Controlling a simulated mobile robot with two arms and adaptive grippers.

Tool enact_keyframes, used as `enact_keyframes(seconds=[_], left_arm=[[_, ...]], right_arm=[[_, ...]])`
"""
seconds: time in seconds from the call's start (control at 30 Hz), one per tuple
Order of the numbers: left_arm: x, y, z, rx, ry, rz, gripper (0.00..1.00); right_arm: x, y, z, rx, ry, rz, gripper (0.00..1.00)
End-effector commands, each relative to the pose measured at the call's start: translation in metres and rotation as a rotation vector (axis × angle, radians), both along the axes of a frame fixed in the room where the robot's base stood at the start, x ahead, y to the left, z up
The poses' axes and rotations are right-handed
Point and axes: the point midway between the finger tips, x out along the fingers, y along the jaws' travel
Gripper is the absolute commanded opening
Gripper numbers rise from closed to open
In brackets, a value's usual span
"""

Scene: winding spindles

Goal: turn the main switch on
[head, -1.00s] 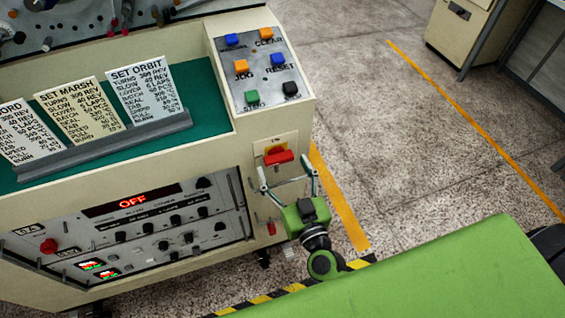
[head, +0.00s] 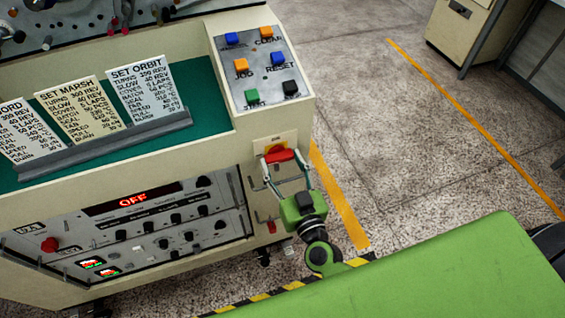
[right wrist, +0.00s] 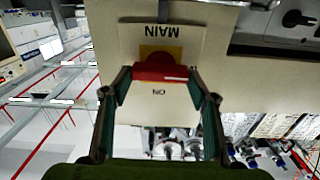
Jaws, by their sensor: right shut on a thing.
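The main switch is a red handle (head: 281,156) on a yellow plate, on the right end face of the cream machine. It lies roughly level in the head view. My right gripper (head: 283,163) is at the switch with a finger on each side, shut on the handle. In the right wrist view the red handle (right wrist: 160,72) spans between the two fingertips (right wrist: 160,77), with the upside-down words MAIN and ON on the panel around it. The machine's red display (head: 133,199) reads OFF. My left gripper is not in view.
Above the switch is a button panel (head: 263,72) with several coloured buttons. Setting cards (head: 146,92) stand in a grey holder on the green top. A control panel (head: 140,235) fills the machine front. Speckled floor with yellow lines is free to the right.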

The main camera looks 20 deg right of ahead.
Motion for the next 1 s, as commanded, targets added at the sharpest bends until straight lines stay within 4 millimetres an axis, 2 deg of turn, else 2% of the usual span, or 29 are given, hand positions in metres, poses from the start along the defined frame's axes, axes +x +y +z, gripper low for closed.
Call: enact_keyframes(seconds=[0.27,1.0], left_arm=[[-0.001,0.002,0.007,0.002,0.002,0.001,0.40],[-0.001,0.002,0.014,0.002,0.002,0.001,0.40]], right_arm=[[0.000,-0.001,0.001,0.154,0.005,0.000,0.33],[0.000,-0.004,-0.002,0.846,0.029,0.000,0.33]])
